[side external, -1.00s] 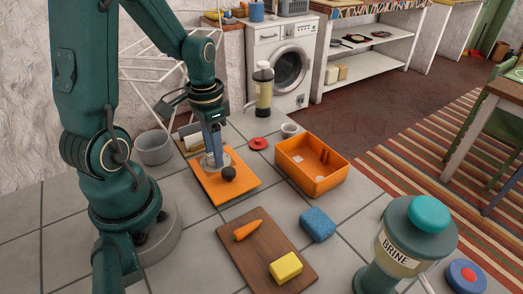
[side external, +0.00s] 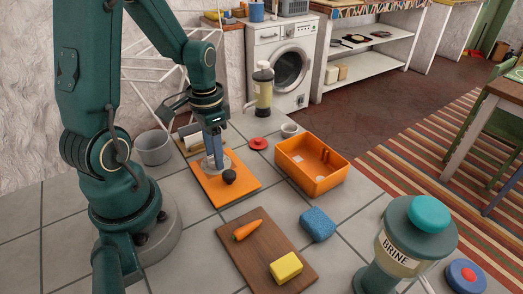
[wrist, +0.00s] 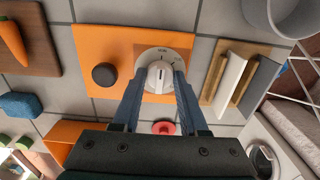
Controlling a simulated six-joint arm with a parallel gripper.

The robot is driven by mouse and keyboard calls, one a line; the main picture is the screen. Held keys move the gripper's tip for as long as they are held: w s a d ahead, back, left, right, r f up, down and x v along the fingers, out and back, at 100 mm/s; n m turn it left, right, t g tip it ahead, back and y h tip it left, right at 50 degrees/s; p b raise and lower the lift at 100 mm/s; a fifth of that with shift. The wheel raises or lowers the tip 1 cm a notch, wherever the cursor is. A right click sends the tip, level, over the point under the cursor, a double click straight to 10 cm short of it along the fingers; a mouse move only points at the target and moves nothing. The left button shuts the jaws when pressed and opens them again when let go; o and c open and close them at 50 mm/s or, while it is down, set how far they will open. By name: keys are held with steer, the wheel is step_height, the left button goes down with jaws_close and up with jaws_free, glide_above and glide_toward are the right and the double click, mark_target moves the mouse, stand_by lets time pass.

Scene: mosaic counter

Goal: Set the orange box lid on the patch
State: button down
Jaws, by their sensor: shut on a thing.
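A flat orange panel, seemingly the box lid (side external: 241,190), lies on the tiled counter near my arm's base. The wrist view shows it too (wrist: 95,45), with a slightly different orange area at its right; I cannot tell whether that is the patch. A dark round knob (side external: 229,176) stands on the panel. A pale round dial-like piece (wrist: 150,52) sits over the panel's right part in the wrist view. My gripper (wrist: 160,80) points down, its fingers shut on this piece's raised grip. The fingers hide part of it.
The open orange box (side external: 312,182) stands right of the panel. A board (side external: 255,245) with a carrot and yellow block lies in front, beside a blue sponge (side external: 317,225). A red disc (side external: 258,143), white cup (side external: 289,130), grey pot (side external: 154,150) and wooden rack (wrist: 235,85) are nearby.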

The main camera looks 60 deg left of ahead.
steer(key=shift+f, duration=0.15)
stand_by(0.4)
steer(key=shift+c, duration=1.8)
jaws_free()
steer(key=shift+r, duration=3.5)
